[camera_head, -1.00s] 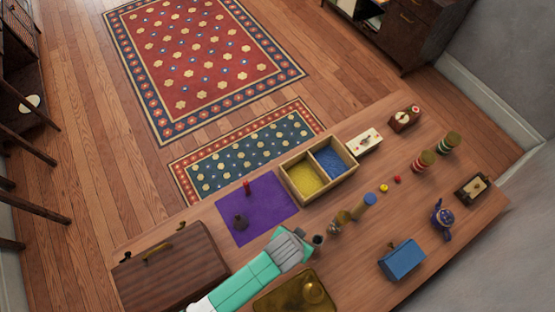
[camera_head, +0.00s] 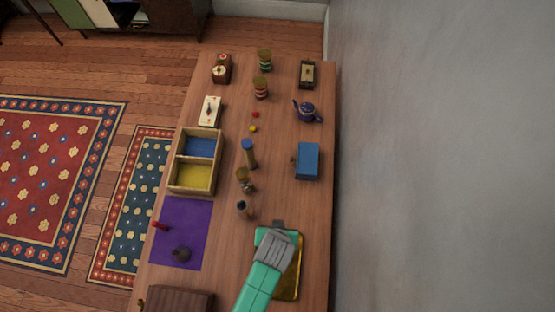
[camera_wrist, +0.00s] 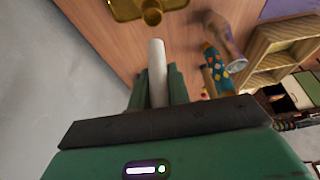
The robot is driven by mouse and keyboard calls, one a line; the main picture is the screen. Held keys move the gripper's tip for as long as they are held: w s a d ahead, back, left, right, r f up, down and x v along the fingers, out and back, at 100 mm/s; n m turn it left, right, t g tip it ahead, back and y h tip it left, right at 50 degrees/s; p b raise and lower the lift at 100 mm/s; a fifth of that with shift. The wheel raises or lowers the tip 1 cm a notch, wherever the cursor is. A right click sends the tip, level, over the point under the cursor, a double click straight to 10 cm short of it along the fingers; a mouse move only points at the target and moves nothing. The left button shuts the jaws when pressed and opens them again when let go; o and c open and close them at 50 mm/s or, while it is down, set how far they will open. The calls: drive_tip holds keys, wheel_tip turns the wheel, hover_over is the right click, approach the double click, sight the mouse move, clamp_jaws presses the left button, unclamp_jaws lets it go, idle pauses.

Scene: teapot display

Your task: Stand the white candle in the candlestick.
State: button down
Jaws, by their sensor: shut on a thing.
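The white candle (camera_wrist: 157,60) stands out from between the green fingers of my gripper (camera_wrist: 158,88) in the wrist view. My gripper is shut on it, and its free end points toward the brass candlestick (camera_wrist: 152,14). There is a gap in the picture between candle and candlestick. The candlestick is on a brass tray (camera_wrist: 122,9), partly cut off by the frame edge. In the head view my gripper (camera_head: 278,226) is over the brass tray (camera_head: 294,284) and covers most of it. The candle and candlestick are hidden there.
A patterned tube (camera_wrist: 214,65) and another cylinder (camera_wrist: 225,38) stand near the gripper. Beyond are a two-part wooden box (camera_head: 171,176), a blue box (camera_head: 307,161), a teapot (camera_head: 307,113) and a purple mat (camera_head: 199,217). The wall (camera_head: 420,170) runs along the right.

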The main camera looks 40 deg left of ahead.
wheel_tip(320, 180, down, 4)
drive_tip(key=b, duration=0.3)
drive_tip(key=shift+f+b, duration=0.25)
drive_tip(key=shift+b, duration=0.15)
drive_tip(key=shift+f+p, duration=0.5)
drive_tip(key=shift+p, duration=0.15)
idle(1.6)
drive_tip(key=shift+f, duration=0.15)
idle(0.4)
drive_tip(key=shift+f, duration=0.4)
drive_tip(key=shift+f+b, duration=0.25)
drive_tip(key=shift+b, duration=0.15)
drive_tip(key=shift+f, duration=0.45)
drive_tip(key=c, duration=1.2)
unclamp_jaws()
drive_tip(key=shift+c, duration=0.2)
